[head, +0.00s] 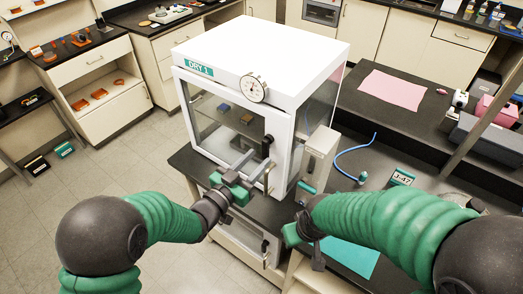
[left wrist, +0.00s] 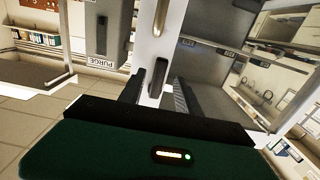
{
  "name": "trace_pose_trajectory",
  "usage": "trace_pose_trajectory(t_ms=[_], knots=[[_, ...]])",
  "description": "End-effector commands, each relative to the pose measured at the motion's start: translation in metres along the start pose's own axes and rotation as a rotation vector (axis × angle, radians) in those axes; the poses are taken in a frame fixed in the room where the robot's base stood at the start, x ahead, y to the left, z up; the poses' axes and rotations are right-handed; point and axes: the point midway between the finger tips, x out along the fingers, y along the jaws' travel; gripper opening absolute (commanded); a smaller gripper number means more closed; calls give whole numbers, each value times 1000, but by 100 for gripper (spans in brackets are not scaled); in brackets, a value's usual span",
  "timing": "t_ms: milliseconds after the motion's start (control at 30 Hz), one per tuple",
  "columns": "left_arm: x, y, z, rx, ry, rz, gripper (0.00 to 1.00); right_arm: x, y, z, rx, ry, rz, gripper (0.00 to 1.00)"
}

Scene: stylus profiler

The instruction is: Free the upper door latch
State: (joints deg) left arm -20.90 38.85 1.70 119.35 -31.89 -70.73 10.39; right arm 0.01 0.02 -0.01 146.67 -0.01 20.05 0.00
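The white cabinet (head: 262,55) marked DRY 1 has a glass door in a white frame, which looks closed. Its dark upper latch (head: 266,146) is on the right side of the door frame, above a metal handle (head: 269,178). My left gripper (head: 255,160) is open at the latch. In the left wrist view the dark latch (left wrist: 157,78) shows between the two spread fingers, with gaps on both sides. The handle (left wrist: 160,18) shows at the top there. My right gripper (head: 305,240) hangs low in front of the bench; its fingers are not clear.
A grey purge box (head: 317,158) stands right of the door; its PURGE label (left wrist: 103,61) shows in the left wrist view. Floor at the left is clear.

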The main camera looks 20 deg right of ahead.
Motion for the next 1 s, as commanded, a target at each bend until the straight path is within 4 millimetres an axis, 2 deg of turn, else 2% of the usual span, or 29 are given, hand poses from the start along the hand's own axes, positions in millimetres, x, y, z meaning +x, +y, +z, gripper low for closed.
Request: trace_pose_trajectory(t_ms=[100,200,467,767,1000], knots=[[18,1,-2,1,1,1,40,-6,0,-2,0,0,0,36],[26,1,-1,0,1,0,40,-8,0,-2,-1,0,0,36],[30,0,0,0,-1,-1,40,-7,0,-2,0,0,0,36],[29,0,0,1,0,-1,2,-7,0,-2,0,0,0,36],[29,0,-1,1,1,-1,0,-7,0,-2,0,0,0,36]])
